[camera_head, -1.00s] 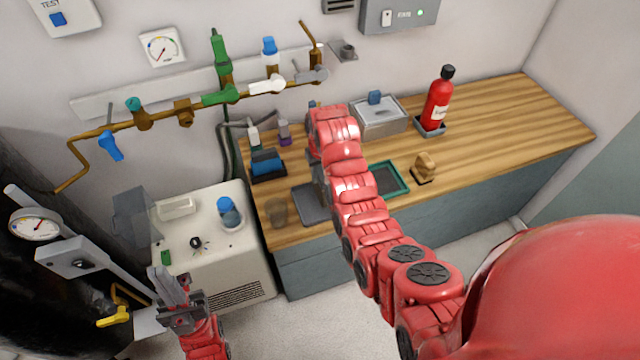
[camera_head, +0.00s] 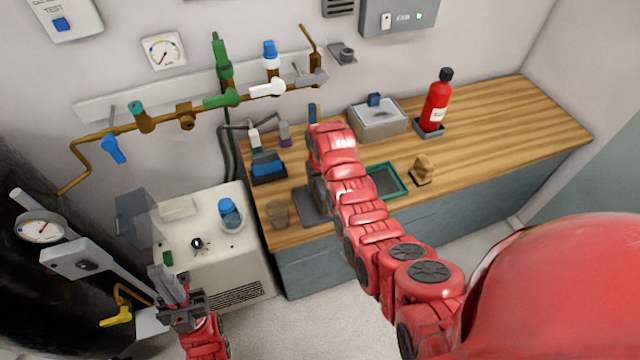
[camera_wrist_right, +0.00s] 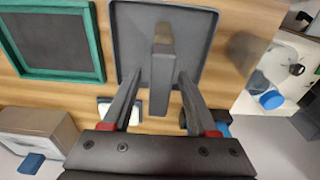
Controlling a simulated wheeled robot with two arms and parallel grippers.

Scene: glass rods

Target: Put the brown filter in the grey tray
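The grey tray (camera_head: 312,206) lies on the wooden counter, partly hidden by my right arm. It also shows in the right wrist view (camera_wrist_right: 205,28). A brownish cup-like piece (camera_head: 277,214) stands left of the tray, and a tan-brown piece (camera_head: 422,168) sits on a dark pad to the right. I cannot tell for sure which is the brown filter. My right gripper (camera_wrist_right: 160,72) is over the tray, its fingers apart. A grey-brown upright bar (camera_wrist_right: 162,62) shows between them, with gaps on both sides. My left gripper (camera_head: 168,280) is low at the left, away from the counter.
A green-rimmed tray (camera_head: 401,181) lies right of my right arm. A grey metal box (camera_head: 378,124), a red bottle (camera_head: 436,104) and a blue-black holder (camera_head: 268,170) stand on the counter. A white cabinet (camera_head: 205,262) is at the left. Pipes and valves (camera_head: 186,118) run along the wall.

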